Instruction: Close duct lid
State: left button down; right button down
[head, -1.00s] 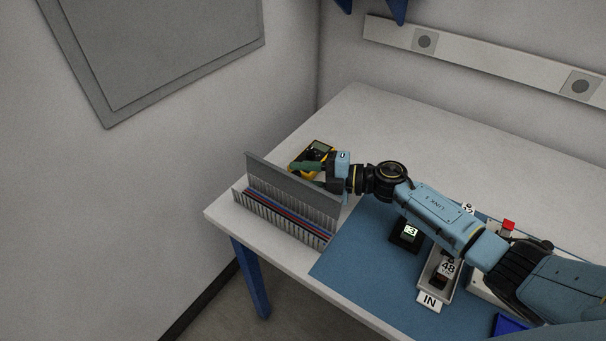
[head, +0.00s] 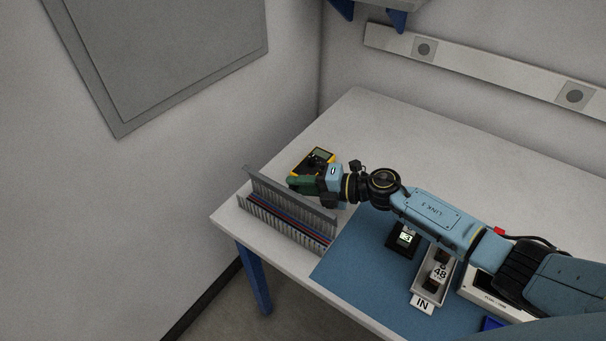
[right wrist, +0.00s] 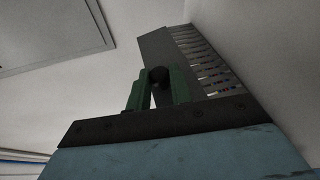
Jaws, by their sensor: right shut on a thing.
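The wiring duct (head: 262,216) stands on the table's left corner, with slotted comb walls and red, blue and dark wires inside. Its grey lid (head: 262,182) stands tilted up along the back edge, so the duct is open at the top. My right gripper (head: 296,186), with green fingers, is at the lid from behind. The exact contact is partly hidden. My left gripper is not in view.
A yellow multimeter (head: 314,158) lies just behind my right gripper. A blue mat (head: 360,260) holds a small black display (head: 403,240) and a grey tray (head: 424,287) by an IN label (head: 422,304). The table's back is clear. Walls stand left and behind.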

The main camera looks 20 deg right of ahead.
jog(key=s+a+n+t+h+p, duration=0.1)
jog(key=n+p, duration=0.1)
jog(key=p, duration=0.1)
jog(key=s+a+n+t+h+p, duration=0.1)
jog(key=a+n+h+p, duration=0.1)
jog(key=n+p, duration=0.1)
jog(key=s+a+f+n+t+h+p, duration=0.1)
jog(key=n+h+p, duration=0.1)
jog(key=p, duration=0.3)
jog(key=shift+s+a+n, duration=0.25)
jog(key=shift+s+n, duration=0.05)
jog(key=shift+n, duration=0.3)
jog(key=shift+s+a+f+n+h, duration=0.15)
jog(key=shift+a+f+n+h, duration=0.2)
jog(key=shift+n, duration=0.25)
jog(key=shift+s+f+n+t+h, duration=0.15)
jog(key=shift+f+n+t+h, duration=0.2)
jog(key=shift+n+t, duration=0.2)
jog(key=c, duration=1.3)
grip_release()
jog(key=shift+o, duration=0.2)
